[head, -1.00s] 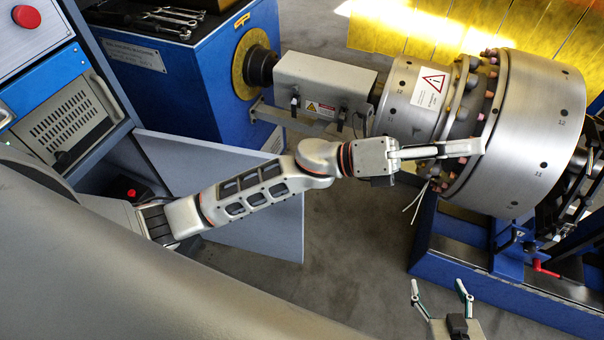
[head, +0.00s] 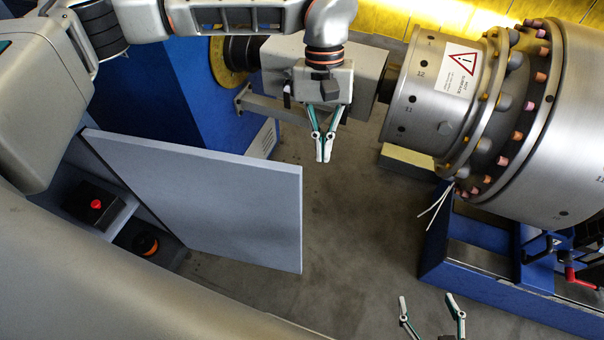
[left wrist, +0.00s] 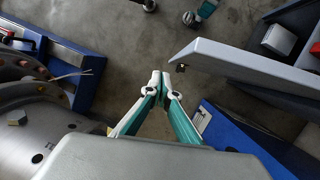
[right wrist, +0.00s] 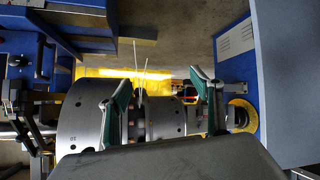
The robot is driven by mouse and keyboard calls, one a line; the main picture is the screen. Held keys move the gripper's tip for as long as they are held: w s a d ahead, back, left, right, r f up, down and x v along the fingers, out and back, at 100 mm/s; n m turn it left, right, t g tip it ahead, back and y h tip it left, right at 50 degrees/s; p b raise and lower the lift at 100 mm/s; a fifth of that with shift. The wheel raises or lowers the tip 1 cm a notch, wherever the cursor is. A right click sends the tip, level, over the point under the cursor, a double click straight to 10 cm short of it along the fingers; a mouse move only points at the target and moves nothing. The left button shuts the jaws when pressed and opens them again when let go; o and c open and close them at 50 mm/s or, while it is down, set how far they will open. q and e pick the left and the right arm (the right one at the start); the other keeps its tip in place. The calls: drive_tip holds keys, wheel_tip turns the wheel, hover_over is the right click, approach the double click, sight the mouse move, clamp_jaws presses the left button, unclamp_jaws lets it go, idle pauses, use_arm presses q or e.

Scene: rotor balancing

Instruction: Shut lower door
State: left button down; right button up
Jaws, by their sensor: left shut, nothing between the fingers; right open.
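The lower door (head: 215,190) is a flat grey-blue panel. It stands open, swung out from the cabinet (head: 125,215) at the left, and the compartment behind it is exposed. My left gripper (head: 323,155) is shut and empty, beyond and just right of the door's free far corner, apart from it. In the left wrist view its fingertips (left wrist: 161,78) are together, and the door (left wrist: 240,62) edge lies to their right. My right gripper (head: 428,305) is open and empty at the bottom of the head view, well right of the door; its spread fingers show in the right wrist view (right wrist: 160,75).
Inside the compartment are a black box with a red button (head: 95,204) and a black-and-orange item (head: 146,244). A large metal rotor (head: 545,120) sits on a blue stand (head: 480,260) at the right. Bare floor (head: 350,240) lies between door and stand.

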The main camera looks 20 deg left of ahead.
use_arm(q)
drive_tip(key=w+a+y, duration=0.1)
drive_tip(key=w+a, duration=0.1)
drive_tip(key=a, duration=0.2)
drive_tip(key=s+f+b, duration=0.1)
drive_tip(key=s+f, duration=0.4)
drive_tip(key=f, duration=0.4)
drive_tip(key=shift+s+d+f+t+b, duration=0.2)
drive_tip(key=shift+s+d+t+b, duration=0.1)
drive_tip(key=shift+s+d, duration=0.15)
